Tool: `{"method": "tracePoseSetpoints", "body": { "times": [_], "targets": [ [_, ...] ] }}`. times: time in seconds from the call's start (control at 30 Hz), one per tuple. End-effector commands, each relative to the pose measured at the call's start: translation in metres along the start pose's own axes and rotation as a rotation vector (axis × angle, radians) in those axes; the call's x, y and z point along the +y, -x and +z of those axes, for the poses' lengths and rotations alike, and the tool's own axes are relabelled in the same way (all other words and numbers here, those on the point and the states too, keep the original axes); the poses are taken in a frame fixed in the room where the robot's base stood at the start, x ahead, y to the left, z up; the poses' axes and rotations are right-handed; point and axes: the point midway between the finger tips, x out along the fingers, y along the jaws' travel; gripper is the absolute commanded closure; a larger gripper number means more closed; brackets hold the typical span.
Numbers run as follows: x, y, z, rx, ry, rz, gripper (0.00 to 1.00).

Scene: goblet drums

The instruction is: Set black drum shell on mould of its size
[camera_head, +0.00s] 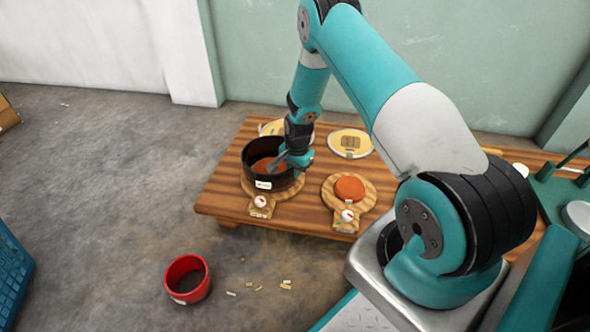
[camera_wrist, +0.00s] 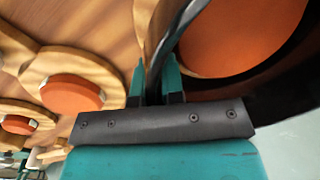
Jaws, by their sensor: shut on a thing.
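The black drum shell (camera_head: 262,183) stands upright over a wooden board (camera_head: 245,187) at the table's left. An orange mould (camera_head: 262,165) shows inside its ring, and also in the wrist view (camera_wrist: 240,35). My gripper (camera_head: 297,160) is shut on the shell's right wall. In the wrist view, the wall passes between the two teal fingers (camera_wrist: 155,80). A smaller orange mould (camera_head: 349,187) sits bare on another wooden board to the right. I cannot tell whether the shell's lower edge rests on the board.
A red drum shell (camera_head: 187,279) stands on the floor in front of the table (camera_head: 310,222), near small scattered pieces. A round pale plate (camera_head: 350,136) lies at the table's back. A blue crate (camera_head: 10,275) is at far left. A third orange mould (camera_wrist: 17,124) shows in the wrist view.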

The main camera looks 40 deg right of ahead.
Motion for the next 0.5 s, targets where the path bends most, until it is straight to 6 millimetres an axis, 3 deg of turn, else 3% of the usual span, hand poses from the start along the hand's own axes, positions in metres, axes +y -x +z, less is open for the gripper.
{"method": "tracePoseSetpoints", "body": {
  "times": [0.5],
  "targets": [
    [0.0002, -0.0049, -0.0002, 0.0, 0.0, -0.001, 1.0]
  ]
}}
